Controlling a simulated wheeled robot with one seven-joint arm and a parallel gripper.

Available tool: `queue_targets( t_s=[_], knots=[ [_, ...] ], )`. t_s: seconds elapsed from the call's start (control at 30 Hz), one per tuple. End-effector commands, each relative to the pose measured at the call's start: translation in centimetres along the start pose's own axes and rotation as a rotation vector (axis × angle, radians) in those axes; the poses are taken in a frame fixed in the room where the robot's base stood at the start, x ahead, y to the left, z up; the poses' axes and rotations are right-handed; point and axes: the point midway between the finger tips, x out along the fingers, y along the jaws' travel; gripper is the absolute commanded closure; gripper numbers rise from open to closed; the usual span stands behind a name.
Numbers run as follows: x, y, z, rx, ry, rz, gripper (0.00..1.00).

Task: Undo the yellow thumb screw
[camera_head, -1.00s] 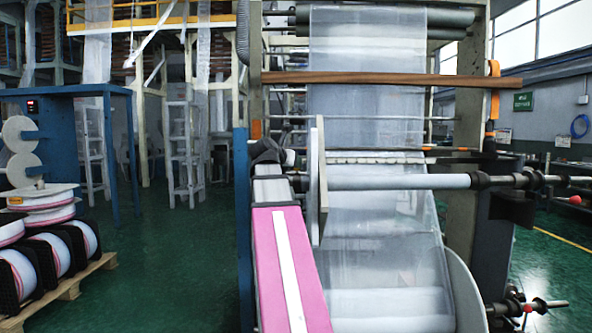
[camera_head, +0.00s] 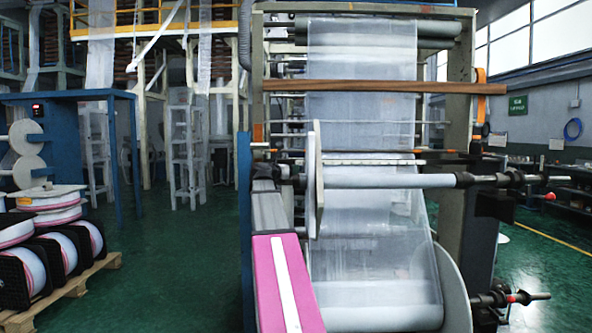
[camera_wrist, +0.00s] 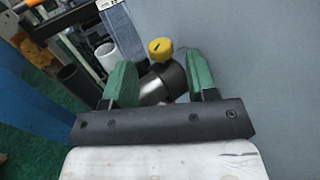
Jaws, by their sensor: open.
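The yellow thumb screw (camera_wrist: 160,48) shows in the wrist view, at the top of a silver metal cylinder (camera_wrist: 162,84). A dark slot or mark is on its face. My gripper (camera_wrist: 161,66) has two green fingers, one on each side of the cylinder, with a wide gap between them. The yellow head is near the line of the fingertips, and I see no finger touching it. The lower part of the cylinder is hidden behind the dark gripper bar. I cannot make out the screw or my gripper in the head view.
A large grey surface (camera_wrist: 265,70) fills the right of the wrist view. A white tube (camera_wrist: 107,55) and a dark tube (camera_wrist: 78,82) are at its left. In the head view, a film machine with a roller (camera_head: 390,181) stands ahead; a pallet (camera_head: 70,288) of reels is left.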

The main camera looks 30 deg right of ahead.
Motion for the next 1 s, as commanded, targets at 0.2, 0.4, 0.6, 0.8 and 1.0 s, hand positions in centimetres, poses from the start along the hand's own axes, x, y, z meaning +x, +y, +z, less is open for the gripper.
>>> queue_targets(
  t_s=[0.2,0.4,0.6,0.8,1.0],
  knots=[
    [3.5,0.1,0.1,0.000,0.001,-0.001,0.48],
    [4.9,0.0,0.0,0.000,0.001,0.000,0.48],
    [5.0,0.0,0.0,0.000,0.000,0.001,0.48],
    [5.0,0.0,0.0,0.000,0.001,0.000,0.74],
    [5.0,-0.1,0.0,0.000,0.001,0.002,0.95]
  ],
)
